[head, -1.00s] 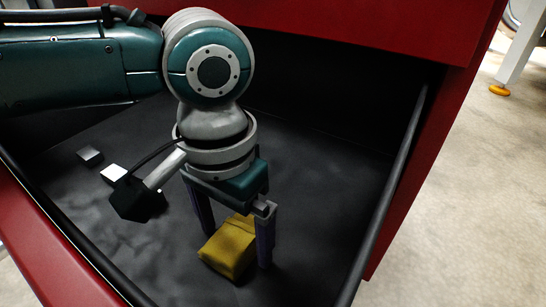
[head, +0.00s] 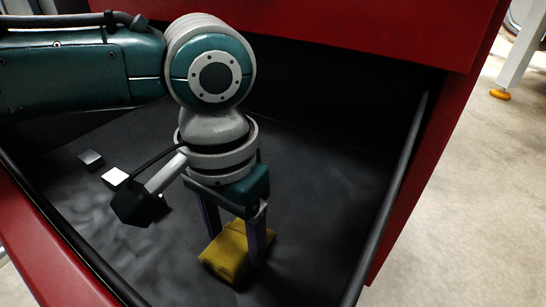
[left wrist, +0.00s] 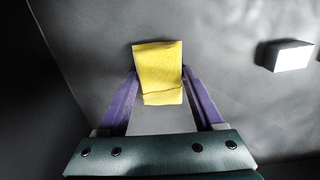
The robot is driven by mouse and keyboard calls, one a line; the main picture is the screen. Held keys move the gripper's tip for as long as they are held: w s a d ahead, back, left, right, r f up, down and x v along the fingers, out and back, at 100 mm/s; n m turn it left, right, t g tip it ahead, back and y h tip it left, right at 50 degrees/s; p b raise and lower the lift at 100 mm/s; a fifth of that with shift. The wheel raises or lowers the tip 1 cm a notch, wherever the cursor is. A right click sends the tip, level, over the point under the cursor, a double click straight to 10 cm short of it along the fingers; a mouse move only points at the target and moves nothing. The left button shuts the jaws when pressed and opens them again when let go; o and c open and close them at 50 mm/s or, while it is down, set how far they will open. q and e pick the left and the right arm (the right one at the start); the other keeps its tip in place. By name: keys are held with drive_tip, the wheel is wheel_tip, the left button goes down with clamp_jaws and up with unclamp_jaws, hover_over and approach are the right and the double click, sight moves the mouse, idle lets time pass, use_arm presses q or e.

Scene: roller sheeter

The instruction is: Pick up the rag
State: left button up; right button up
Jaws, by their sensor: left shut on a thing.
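The rag (head: 228,254) is a yellow folded cloth block inside the open drawer, low in the head view. It also shows in the left wrist view (left wrist: 159,70), between the two purple fingers. My left gripper (head: 235,245) points down into the drawer with a finger at each side of the rag. In the left wrist view the fingertips (left wrist: 160,80) press against the rag's two sides, and the gripper is shut on it. The rag appears at or close to the drawer floor; any gap under it cannot be told. My right gripper is not in view.
The red drawer has a dark floor (head: 310,190) and a dark side rail (head: 392,180) on the right. Two small pale blocks, one grey (head: 91,159) and one white (head: 115,177), lie at the left. The white block also shows in the left wrist view (left wrist: 290,56).

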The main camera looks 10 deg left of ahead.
sight(235, 242)
use_arm(q)
wheel_tip(235, 242, up, 20)
drive_tip(key=p, duration=1.3)
